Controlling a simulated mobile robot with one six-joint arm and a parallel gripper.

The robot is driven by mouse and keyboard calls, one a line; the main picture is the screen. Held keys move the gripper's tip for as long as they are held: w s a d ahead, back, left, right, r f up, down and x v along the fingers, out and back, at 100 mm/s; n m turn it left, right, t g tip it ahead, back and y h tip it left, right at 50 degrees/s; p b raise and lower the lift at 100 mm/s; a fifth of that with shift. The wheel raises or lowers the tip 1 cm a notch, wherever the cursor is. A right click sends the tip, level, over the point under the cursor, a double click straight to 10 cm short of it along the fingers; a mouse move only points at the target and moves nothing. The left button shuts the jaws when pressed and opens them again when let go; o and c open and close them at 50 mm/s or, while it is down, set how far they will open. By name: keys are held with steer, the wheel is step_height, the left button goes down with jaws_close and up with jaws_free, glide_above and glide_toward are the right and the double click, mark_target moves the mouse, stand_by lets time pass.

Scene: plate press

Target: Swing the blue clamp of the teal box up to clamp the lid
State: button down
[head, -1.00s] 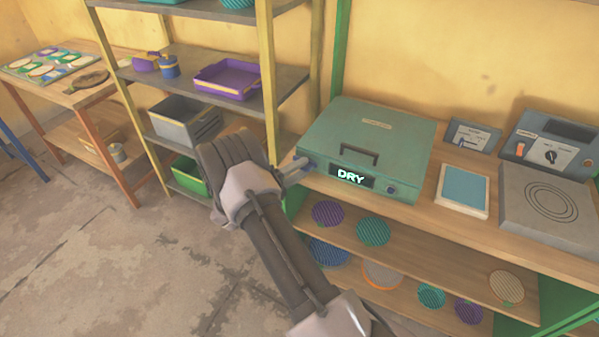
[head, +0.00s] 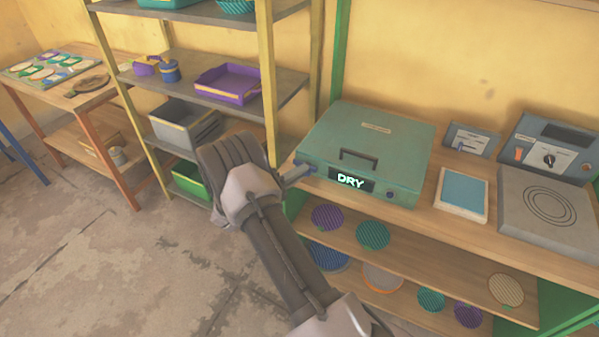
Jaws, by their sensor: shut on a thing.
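The teal box (head: 400,150) stands on the wooden bench with its lid down. A dark handle (head: 358,157) is on top, and a dark panel on its front reads "DRY" (head: 350,181). The blue clamp (head: 310,167) is a small bluish part at the box's left front corner, mostly hidden by the gripper. My gripper (head: 297,172) reaches in from the left and is shut on the clamp. The clamp's exact angle is too small to tell.
A blue pad (head: 464,189), a small gauge box (head: 471,139) and a grey hot plate (head: 549,205) stand right of the box. Round patterned discs lie on the shelves below. A metal shelf rack (head: 178,86) stands behind my arm at left.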

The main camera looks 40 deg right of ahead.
steer(key=shift+s+d+r+m+t+y+b, duration=0.1)
steer(key=shift+m+t+y+b, duration=0.15)
steer(key=shift+m+t+y, duration=1.2)
steer(key=shift+s+a+r+m+t+y+b, duration=0.1)
steer(key=shift+m+t+y+b, duration=0.15)
steer(key=shift+m, duration=2.45)
steer(key=shift+s+d+m+t+y+b, duration=0.1)
steer(key=shift+m+t+y+b, duration=0.2)
steer(key=shift+m+t+y, duration=1.15)
steer(key=shift+m+g+h, duration=0.55)
steer(key=shift+m, duration=0.15)
steer(key=c, duration=1.4)
jaws_free()
steer(key=shift+c, duration=0.2)
steer(key=shift+r, duration=0.1)
